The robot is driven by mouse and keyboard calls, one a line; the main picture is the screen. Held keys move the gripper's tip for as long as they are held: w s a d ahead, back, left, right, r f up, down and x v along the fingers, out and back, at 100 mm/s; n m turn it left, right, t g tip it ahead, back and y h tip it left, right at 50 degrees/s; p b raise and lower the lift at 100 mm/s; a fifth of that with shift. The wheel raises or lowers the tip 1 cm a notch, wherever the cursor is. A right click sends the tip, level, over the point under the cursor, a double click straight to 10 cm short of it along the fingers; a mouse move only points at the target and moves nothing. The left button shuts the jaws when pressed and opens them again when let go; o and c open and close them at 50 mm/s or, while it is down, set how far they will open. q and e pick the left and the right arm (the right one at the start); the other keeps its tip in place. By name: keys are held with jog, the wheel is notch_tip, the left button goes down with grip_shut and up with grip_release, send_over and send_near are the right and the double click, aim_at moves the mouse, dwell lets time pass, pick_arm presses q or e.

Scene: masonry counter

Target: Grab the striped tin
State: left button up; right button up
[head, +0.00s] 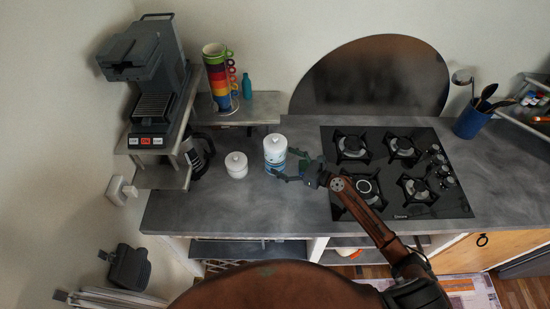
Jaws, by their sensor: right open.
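The striped tin (274,149) is a white cylinder with blue bands near its lower part. It stands upright on the grey counter, left of the gas hob. My right gripper (284,165) is open at the tin's right side. Its fingers reach toward the tin, one near the front and one near the back right. I cannot tell whether they touch it. The lower part of the tin is partly hidden by the near finger. My left gripper is not in view.
A white lidded jar (236,165) stands close left of the tin. A black gas hob (410,200) lies under my right arm. A coffee machine (150,75) and stacked coloured cups (219,80) stand on shelves behind left. The front left counter (200,212) is clear.

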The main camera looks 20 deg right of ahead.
jog(key=x, duration=0.4)
jog(key=shift+w+a, duration=0.1)
jog(key=shift+w, duration=0.2)
jog(key=shift+s, duration=0.1)
jog(key=c, duration=1.4)
